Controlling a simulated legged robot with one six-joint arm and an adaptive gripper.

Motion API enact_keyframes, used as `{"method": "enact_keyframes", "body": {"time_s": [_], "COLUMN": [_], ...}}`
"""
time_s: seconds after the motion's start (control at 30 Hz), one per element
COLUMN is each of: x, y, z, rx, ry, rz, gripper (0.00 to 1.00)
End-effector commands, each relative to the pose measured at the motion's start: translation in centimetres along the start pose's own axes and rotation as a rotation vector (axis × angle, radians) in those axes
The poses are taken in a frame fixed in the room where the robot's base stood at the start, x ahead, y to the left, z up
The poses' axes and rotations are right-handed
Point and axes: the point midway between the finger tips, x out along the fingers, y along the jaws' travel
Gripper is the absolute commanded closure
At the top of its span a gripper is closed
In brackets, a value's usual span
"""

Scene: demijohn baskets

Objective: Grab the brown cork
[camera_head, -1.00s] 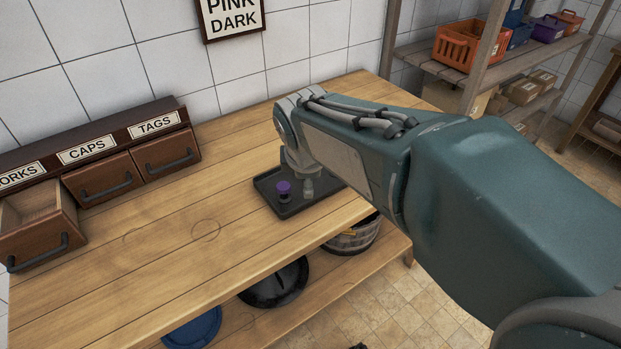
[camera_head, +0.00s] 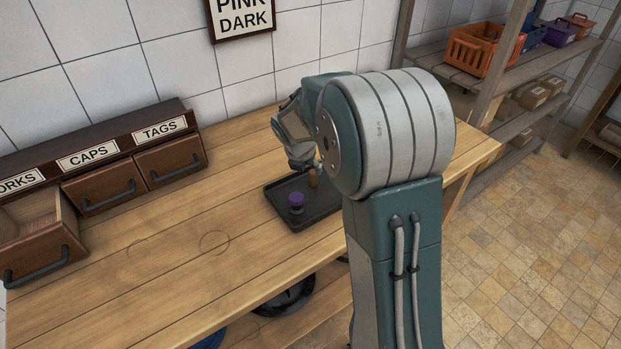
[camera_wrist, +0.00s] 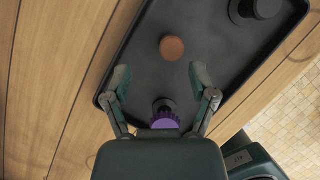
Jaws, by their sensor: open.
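The brown cork (camera_head: 313,178) stands on the dark tray (camera_head: 315,215) on the wooden table, behind a purple-topped piece (camera_head: 296,199). In the wrist view the cork (camera_wrist: 172,48) shows as a round brown top, ahead of my gripper (camera_wrist: 161,77). My gripper's two fingers are apart with nothing held between them. The cork lies beyond the fingertips, roughly in line with the gap. The purple piece (camera_wrist: 165,119) shows between the finger bases, partly hidden by the gripper body. In the head view my arm hides part of the tray.
A dark round piece (camera_wrist: 258,8) stands at the tray's far right corner in the wrist view. A drawer unit (camera_head: 90,168) with its left drawer open stands at the table's left. The table between drawers and tray is clear. Shelves with bins (camera_head: 472,48) stand behind right.

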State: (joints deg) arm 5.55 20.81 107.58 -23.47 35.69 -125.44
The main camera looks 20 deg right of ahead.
Motion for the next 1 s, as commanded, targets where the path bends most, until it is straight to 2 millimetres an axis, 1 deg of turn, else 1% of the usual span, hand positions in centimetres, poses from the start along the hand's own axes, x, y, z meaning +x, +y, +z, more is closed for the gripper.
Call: {"method": "enact_keyframes", "body": {"time_s": [0.17, 0.3, 0.4, 0.5, 0.7, 0.77, 0.9, 0.93, 1.0], "x": [1.7, 3.9, 5.1, 5.5, 5.5, 5.5, 5.5, 5.5, 5.5], "y": [-0.4, -0.7, -0.6, -0.6, -0.6, -0.6, -0.6, -0.6, -0.6], "z": [0.1, 0.1, 0.1, 0.1, 0.1, 0.1, 0.1, 0.1, 0.1], "rx": [0.002, 0.001, 0.002, 0.002, 0.002, 0.002, 0.003, 0.003, 0.002], "ry": [0.003, 0.003, 0.001, 0.000, 0.000, 0.000, 0.000, 0.000, 0.000], "rz": [-0.001, -0.003, -0.001, -0.001, 0.000, 0.000, 0.000, 0.000, 0.000], "gripper": [0.26, 0.26, 0.26, 0.26, 0.26, 0.51, 0.86, 0.88, 0.89]}}
